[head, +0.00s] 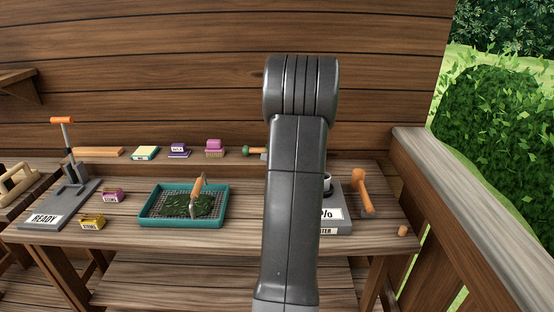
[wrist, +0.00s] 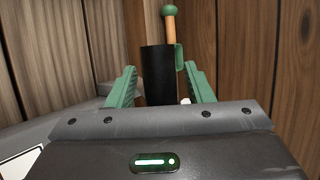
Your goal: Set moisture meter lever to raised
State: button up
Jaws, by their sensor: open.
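The moisture meter (head: 333,226) is a grey box at the right of the bench in the head view, with a "%" panel and a label ending in "TER". My arm hides its left part. My gripper (wrist: 159,68) is hidden in the head view. In the wrist view its green fingers are open, with a black cylinder (wrist: 157,78) showing between them; contact cannot be told.
A wooden stick with a green knob (wrist: 170,22) rises behind the cylinder. A teal mesh tray (head: 152,221) with dark leaves and a tool lies left of my arm. A "READY" device (head: 48,214) with an orange-topped lever stands far left. A plank wall (head: 180,60) backs the bench.

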jog(key=b+v, duration=0.2)
jog(key=v, duration=1.1)
jog(key=shift+s+d+r, duration=0.15)
jog(key=shift+s, duration=0.15)
